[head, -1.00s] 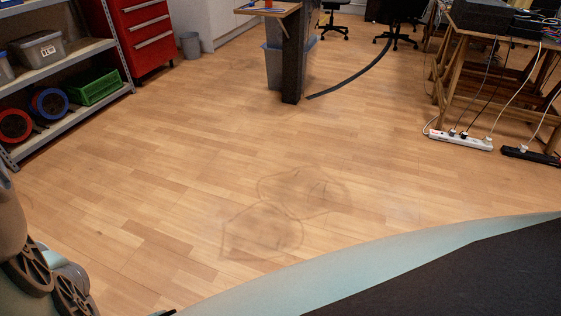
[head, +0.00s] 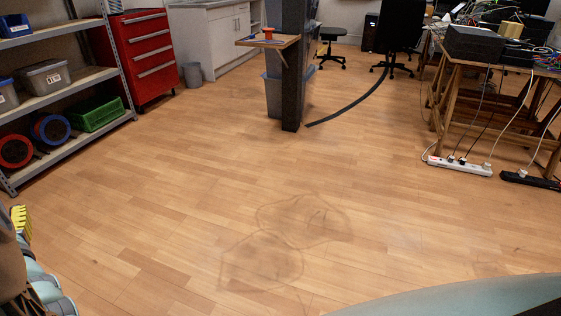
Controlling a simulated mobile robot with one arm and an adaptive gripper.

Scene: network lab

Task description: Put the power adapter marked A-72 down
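I cannot make out the power adapter marked A-72 in the head view. Parts of my own arm show cut off at the lower left edge, with a small yellow ribbed piece (head: 20,221) at their top. I cannot tell whether this piece belongs to my gripper or to something else. No fingertips can be made out clearly, and anything held is hidden or out of frame.
The wooden floor (head: 190,190) ahead is clear. A metal shelf (head: 92,77) with bins and cable reels and a red drawer cabinet (head: 152,55) stand left. A dark post (head: 291,95) with a small wooden shelf (head: 262,42) stands ahead. A workbench (head: 470,72) and power strips (head: 460,166) are right.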

